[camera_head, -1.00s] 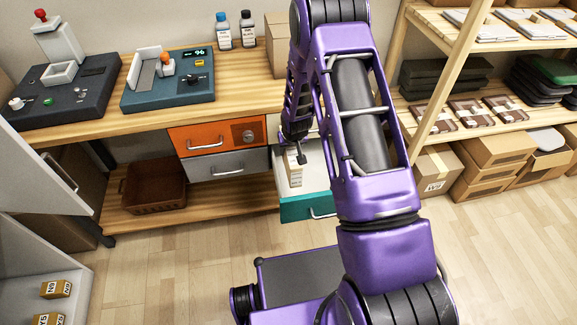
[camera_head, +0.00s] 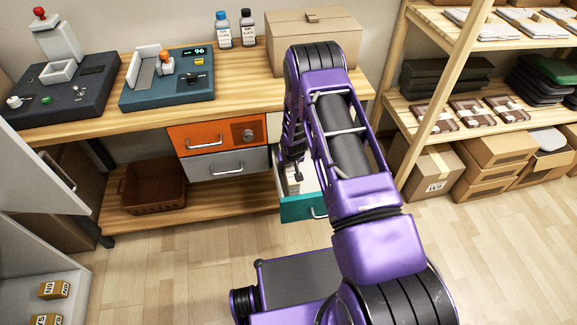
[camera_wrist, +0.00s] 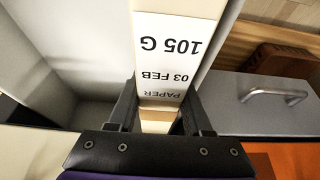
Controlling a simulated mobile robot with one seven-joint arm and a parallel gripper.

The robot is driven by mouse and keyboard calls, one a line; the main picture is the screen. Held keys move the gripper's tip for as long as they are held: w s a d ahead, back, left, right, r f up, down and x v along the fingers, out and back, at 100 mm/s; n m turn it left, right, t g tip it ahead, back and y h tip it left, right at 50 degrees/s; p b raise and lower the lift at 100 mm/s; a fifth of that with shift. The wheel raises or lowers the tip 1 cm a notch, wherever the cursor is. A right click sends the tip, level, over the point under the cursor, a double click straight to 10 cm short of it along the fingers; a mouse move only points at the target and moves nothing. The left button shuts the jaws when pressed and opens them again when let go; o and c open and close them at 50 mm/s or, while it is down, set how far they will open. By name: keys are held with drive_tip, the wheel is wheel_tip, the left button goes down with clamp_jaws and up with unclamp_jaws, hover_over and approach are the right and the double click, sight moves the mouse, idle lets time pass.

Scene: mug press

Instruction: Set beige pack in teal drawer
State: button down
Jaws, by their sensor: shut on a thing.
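The beige pack (camera_wrist: 165,60) has a white label reading "PAPER 03 FEB 105 G", upside down in the wrist view. My gripper (camera_wrist: 160,108) is shut on it, with one finger on each side. The teal drawer (camera_head: 300,208) is pulled open under the worktop. In the head view the pack (camera_head: 292,182) is down within the drawer's outline, near its left side, partly hidden by my gripper. The wrist view shows the pale drawer inside beside the pack. I cannot tell whether the pack touches the drawer floor.
A grey drawer (camera_head: 226,168) and an orange drawer (camera_head: 212,137) are shut, left of the teal one. A brown basket (camera_head: 153,186) sits on the lower shelf. A cardboard box (camera_head: 314,32) stands on the worktop. Cartons (camera_head: 436,172) stand at right.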

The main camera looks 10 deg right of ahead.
drive_tip(key=shift+f+b, duration=0.3)
drive_tip(key=shift+b, duration=0.15)
drive_tip(key=shift+f+b, duration=0.25)
drive_tip(key=shift+b, duration=0.1)
drive_tip(key=c, duration=0.6)
unclamp_jaws()
drive_tip(key=shift+r+p, duration=0.5)
drive_tip(key=shift+p, duration=0.15)
drive_tip(key=p+v, duration=0.1)
drive_tip(key=v, duration=1.1)
drive_tip(key=shift+r+p, duration=0.2)
drive_tip(key=shift+p, duration=0.2)
